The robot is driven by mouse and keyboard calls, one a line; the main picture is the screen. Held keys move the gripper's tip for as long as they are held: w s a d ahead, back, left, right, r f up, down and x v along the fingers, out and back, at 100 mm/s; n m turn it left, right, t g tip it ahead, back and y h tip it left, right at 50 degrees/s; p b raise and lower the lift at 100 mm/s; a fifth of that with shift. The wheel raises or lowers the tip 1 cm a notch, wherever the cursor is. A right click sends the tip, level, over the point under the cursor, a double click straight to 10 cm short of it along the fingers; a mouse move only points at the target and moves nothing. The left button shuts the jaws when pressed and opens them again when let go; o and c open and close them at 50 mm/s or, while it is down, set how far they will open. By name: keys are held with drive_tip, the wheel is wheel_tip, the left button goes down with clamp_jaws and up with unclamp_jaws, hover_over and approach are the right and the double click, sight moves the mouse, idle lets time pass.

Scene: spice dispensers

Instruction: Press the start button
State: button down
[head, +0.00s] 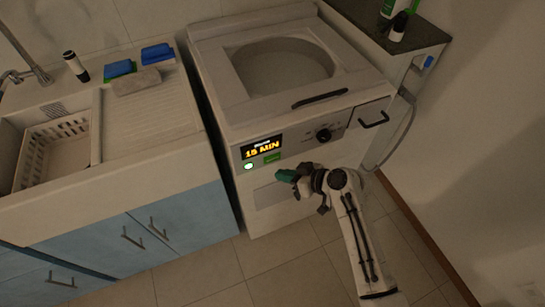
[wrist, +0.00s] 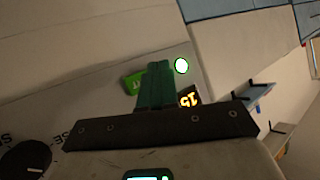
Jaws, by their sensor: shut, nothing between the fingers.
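The washing machine (head: 220,110) has a front panel with a lit display (head: 262,149) reading "15 MIN". A round lit button, white with a green rim (head: 248,166), sits below the display's left end. A green rectangle with small marks (head: 272,157) lies to its right; I cannot tell which of these is the start button. In the wrist view the lit button (wrist: 181,65) is right of my green fingertips, and the green rectangle (wrist: 134,82) is partly behind them. My gripper (head: 280,174) is shut and empty, just below and right of the button; contact with the panel cannot be told.
A dial (head: 324,135) and a black handle (head: 373,119) are right on the machine's front. A sink counter (head: 150,120) with blue cabinets (head: 180,230) stands left. A dark-topped side table (head: 400,35) is at the back right. Tiled floor in front is clear.

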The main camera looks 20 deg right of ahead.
drive_tip(key=shift+s, duration=1.25)
